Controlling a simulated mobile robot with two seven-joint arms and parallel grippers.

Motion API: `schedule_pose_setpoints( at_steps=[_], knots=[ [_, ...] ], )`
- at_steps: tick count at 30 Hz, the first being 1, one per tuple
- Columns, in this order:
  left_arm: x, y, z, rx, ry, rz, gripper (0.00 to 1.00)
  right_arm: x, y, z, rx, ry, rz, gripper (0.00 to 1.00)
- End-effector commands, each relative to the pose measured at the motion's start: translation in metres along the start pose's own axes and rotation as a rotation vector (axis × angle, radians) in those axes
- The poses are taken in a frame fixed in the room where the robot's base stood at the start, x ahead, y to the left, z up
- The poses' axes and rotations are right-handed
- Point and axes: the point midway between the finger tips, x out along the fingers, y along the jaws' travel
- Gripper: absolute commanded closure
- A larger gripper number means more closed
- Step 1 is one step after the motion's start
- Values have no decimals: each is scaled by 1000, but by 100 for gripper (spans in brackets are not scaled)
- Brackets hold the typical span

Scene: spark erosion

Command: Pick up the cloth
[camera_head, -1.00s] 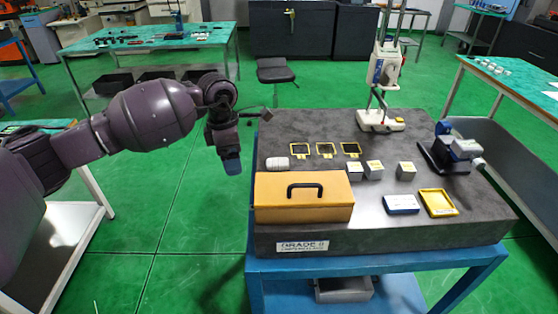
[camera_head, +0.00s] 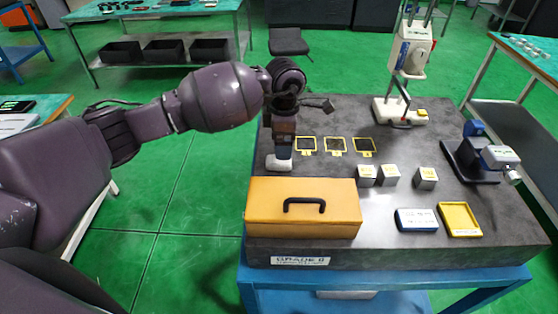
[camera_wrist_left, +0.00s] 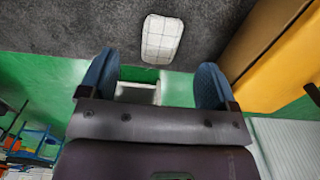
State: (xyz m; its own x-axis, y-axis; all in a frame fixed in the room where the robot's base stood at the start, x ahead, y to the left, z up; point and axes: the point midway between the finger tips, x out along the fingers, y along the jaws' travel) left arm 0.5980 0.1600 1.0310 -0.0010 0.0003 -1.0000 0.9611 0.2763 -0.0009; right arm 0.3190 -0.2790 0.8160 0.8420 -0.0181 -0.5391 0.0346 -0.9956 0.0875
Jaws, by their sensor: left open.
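The cloth is a small white folded pad with a grid pattern. It lies on the dark stone plate (camera_head: 330,170) near its left edge, behind the yellow case, and in the head view the cloth (camera_head: 278,164) is partly covered by my gripper. My left gripper (camera_head: 284,150) points down at the cloth from above. In the left wrist view the cloth (camera_wrist_left: 162,39) shows whole, beyond the tips and between their lines. There my left gripper (camera_wrist_left: 154,78) has its two blue fingers wide apart with nothing between them. My right gripper is not in view.
The yellow case (camera_head: 302,208) with a black handle stands close in front of the cloth. Yellow-framed pieces (camera_head: 335,145) and grey blocks (camera_head: 390,175) are to the right. A white stand (camera_head: 400,110) is at the back. Green floor is open to the left.

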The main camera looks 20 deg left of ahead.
Motion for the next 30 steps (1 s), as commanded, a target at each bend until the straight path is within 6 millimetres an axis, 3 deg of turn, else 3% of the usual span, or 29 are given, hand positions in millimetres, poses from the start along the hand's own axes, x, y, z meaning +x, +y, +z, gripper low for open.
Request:
schedule_pose_setpoints(
  at_steps=[15,26,30],
  knots=[
    [56,-4,-1,-1,-1,-2,17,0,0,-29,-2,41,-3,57],
    [64,-3,-1,0,0,1,17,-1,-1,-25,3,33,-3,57],
    [64,-3,-1,0,0,1,38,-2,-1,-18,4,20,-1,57]
  ],
)
